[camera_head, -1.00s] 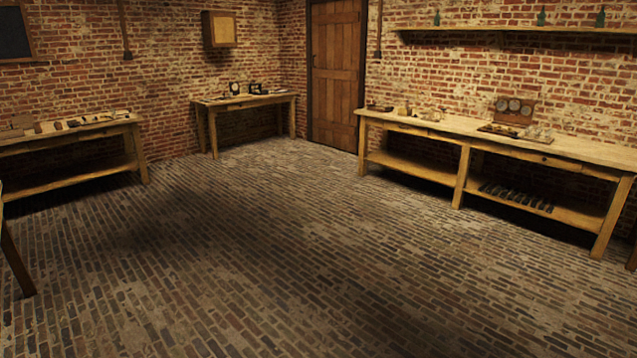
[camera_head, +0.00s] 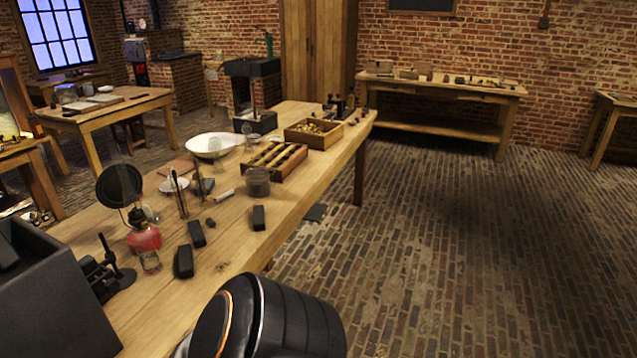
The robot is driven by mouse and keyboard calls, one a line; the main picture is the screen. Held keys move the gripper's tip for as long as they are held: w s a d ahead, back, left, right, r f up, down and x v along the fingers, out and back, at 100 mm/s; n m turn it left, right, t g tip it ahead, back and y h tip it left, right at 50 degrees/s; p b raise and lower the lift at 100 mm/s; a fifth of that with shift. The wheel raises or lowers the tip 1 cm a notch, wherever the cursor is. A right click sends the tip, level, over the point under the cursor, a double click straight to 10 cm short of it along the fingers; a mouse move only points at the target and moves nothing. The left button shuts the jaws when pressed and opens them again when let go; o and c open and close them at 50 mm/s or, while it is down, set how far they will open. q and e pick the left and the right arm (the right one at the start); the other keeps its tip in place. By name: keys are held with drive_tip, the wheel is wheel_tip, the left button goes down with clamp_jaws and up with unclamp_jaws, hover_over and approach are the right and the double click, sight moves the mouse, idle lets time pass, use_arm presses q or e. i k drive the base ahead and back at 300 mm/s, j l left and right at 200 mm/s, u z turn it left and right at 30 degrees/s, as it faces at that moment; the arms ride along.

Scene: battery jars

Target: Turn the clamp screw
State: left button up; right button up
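I cannot pick out a clamp screw for certain in the head view. A small dark fitting with an upright rod (camera_head: 108,268) stands at the near left of the long wooden table (camera_head: 285,188), beside a large dark box (camera_head: 50,300); its details are too small to tell whether it has a clamp. Neither of my grippers is in view. A dark rounded part at the bottom middle appears to be a link of my own arm, and it hides the table's near edge.
The table holds a red lamp (camera_head: 144,238), several black blocks, a white basin (camera_head: 212,145), a slotted wooden rack (camera_head: 273,163) and a wooden box (camera_head: 313,133). A workbench (camera_head: 440,90) stands at the back wall. The brick floor (camera_head: 450,240) at right is clear.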

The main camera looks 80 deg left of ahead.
sight(111, 285)
drive_tip(key=z, duration=6.25)
